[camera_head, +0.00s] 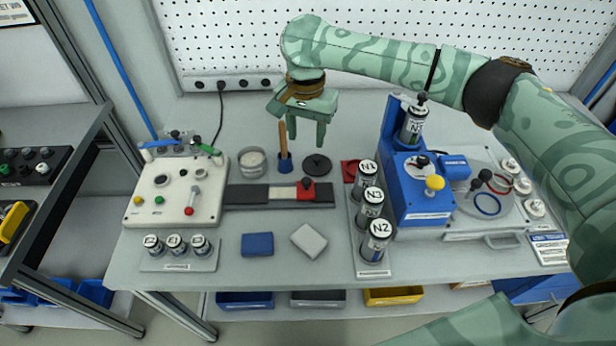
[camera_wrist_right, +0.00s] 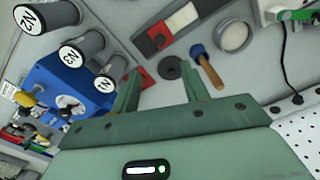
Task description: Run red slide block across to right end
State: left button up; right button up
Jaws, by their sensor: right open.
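The red slide block (camera_head: 306,190) sits on a dark rail (camera_head: 245,195), right of the rail's middle and short of its right end. A pale strip shows on the rail just left of the block. In the right wrist view the red block (camera_wrist_right: 160,40) is beyond the fingertips, near the top. My right gripper (camera_head: 309,142) is open and empty, above the bench behind the rail and apart from the block. Its two fingers also show in the wrist view (camera_wrist_right: 158,82). My left gripper is not in view.
A wooden-handled tool (camera_head: 283,138) in a blue holder and a black disc (camera_head: 316,165) stand behind the rail. A white control box (camera_head: 175,200) is at left. Cylinders N1, N3 and N2 (camera_head: 376,243) and a blue machine (camera_head: 418,195) stand at right.

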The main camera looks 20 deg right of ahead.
aim_at(306, 181)
notch_tip(306, 181, down, 15)
jog(key=b, duration=0.6)
jog(key=shift+r, duration=0.15)
